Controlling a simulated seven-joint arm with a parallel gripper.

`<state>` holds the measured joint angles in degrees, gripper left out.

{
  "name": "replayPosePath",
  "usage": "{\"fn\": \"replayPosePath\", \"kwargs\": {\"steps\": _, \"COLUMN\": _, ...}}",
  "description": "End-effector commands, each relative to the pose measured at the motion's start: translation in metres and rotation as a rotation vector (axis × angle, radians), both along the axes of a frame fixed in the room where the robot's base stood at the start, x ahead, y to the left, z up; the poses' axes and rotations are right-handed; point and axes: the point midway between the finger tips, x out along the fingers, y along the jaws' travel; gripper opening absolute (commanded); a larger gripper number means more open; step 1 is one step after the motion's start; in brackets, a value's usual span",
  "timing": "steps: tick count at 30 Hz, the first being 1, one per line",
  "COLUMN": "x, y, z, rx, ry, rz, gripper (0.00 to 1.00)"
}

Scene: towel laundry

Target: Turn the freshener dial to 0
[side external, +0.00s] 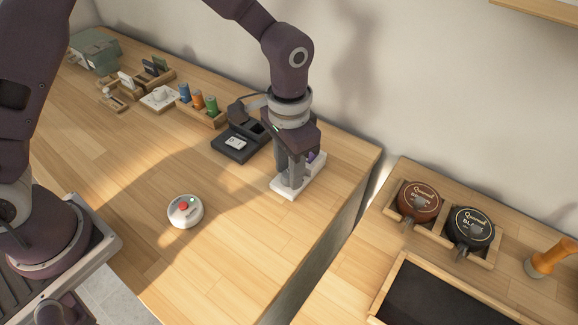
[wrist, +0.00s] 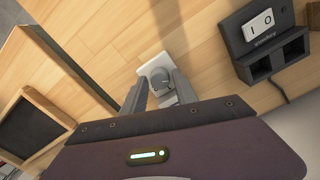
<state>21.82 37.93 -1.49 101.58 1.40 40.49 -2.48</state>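The freshener looks to be the white flat unit (side external: 288,190) at the back right of the wooden counter, with a small purple part (side external: 311,156) at its far end. In the wrist view its white plate (wrist: 148,57) carries a round grey dial (wrist: 155,78). My gripper (side external: 291,180) points down over the unit. In the wrist view my gripper (wrist: 157,82) has its fingers apart, one on each side of the dial. I cannot tell whether the fingers touch it. The dial's markings and setting are too small to read.
A dark device (side external: 229,146) with a white switch stands just left of my gripper. A round white button unit (side external: 185,212) with a red top sits in front. Holders with coloured cylinders (side external: 198,102) stand further back. A gap (side external: 335,235) separates the counter from the right-hand table.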

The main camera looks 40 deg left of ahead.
Motion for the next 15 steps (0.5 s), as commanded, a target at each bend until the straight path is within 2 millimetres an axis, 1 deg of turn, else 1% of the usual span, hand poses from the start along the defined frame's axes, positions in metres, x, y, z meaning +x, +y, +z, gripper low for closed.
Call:
{"fn": "replayPosePath", "kwargs": {"steps": 8, "x": 0.000, "y": 0.000, "z": 0.001, "rx": 0.000, "ry": -0.001, "rz": -0.001, "gripper": 0.35}}
{"fn": "replayPosePath", "kwargs": {"steps": 11, "x": 0.001, "y": 0.000, "z": 0.016, "rx": -0.002, "ry": -0.005, "rz": -0.001, "gripper": 0.35}}
{"fn": "replayPosePath", "kwargs": {"steps": 15, "x": 0.001, "y": 0.000, "z": 0.046, "rx": -0.002, "ry": -0.005, "rz": -0.001, "gripper": 0.35}}
